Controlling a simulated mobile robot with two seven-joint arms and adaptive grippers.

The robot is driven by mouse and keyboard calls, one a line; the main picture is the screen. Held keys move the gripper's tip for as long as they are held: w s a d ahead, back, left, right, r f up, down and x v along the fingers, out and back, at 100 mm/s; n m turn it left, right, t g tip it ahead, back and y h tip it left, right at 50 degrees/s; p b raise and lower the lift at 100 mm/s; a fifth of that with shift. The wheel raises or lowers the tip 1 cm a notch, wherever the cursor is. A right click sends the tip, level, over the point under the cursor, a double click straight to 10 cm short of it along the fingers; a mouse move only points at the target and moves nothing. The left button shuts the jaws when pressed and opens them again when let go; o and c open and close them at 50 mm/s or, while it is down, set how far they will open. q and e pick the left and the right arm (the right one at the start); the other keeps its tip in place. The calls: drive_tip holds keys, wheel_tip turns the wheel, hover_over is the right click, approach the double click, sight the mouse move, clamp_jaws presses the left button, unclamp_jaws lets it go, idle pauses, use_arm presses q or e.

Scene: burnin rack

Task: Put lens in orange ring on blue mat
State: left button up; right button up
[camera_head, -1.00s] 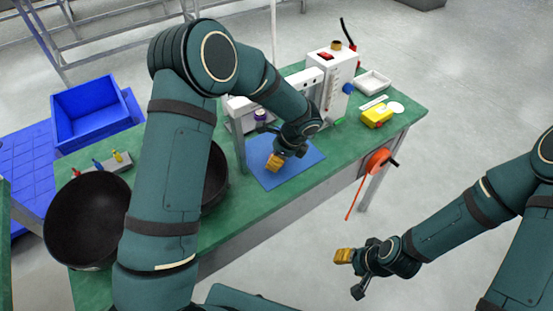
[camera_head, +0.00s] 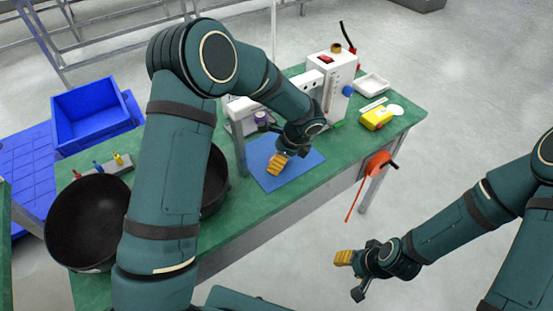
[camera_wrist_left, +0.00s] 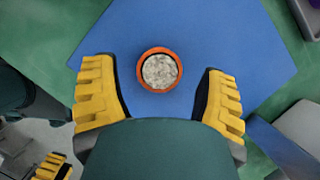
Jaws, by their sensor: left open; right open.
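The blue mat (camera_head: 306,163) lies on the green bench, and it also fills the middle of the left wrist view (camera_wrist_left: 215,35). The orange ring (camera_wrist_left: 159,51) lies on the mat. A round, speckled grey-white face (camera_wrist_left: 159,71) fills the ring; I cannot tell whether this is the lens. My left gripper (camera_head: 278,165) is over the mat and hides the ring in the head view. In the left wrist view its yellow fingers (camera_wrist_left: 160,82) are open on either side of the ring, with visible gaps. My right gripper (camera_head: 350,275) is open and empty, off the bench.
A white device (camera_head: 332,78) stands at the back of the mat. A yellow box (camera_head: 376,120) and white tray (camera_head: 372,84) are on the right. Black bowls (camera_head: 88,222) stand at left, beside my left arm.

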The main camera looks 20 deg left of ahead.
use_arm(q)
drive_tip(key=shift+v, duration=1.05)
drive_tip(key=d, duration=0.4)
drive_tip(key=d+p, duration=0.1)
drive_tip(key=d, duration=0.6)
drive_tip(key=shift+s+d+f, duration=0.2)
drive_tip(key=shift+d+f, duration=0.05)
drive_tip(key=shift+d, duration=0.15)
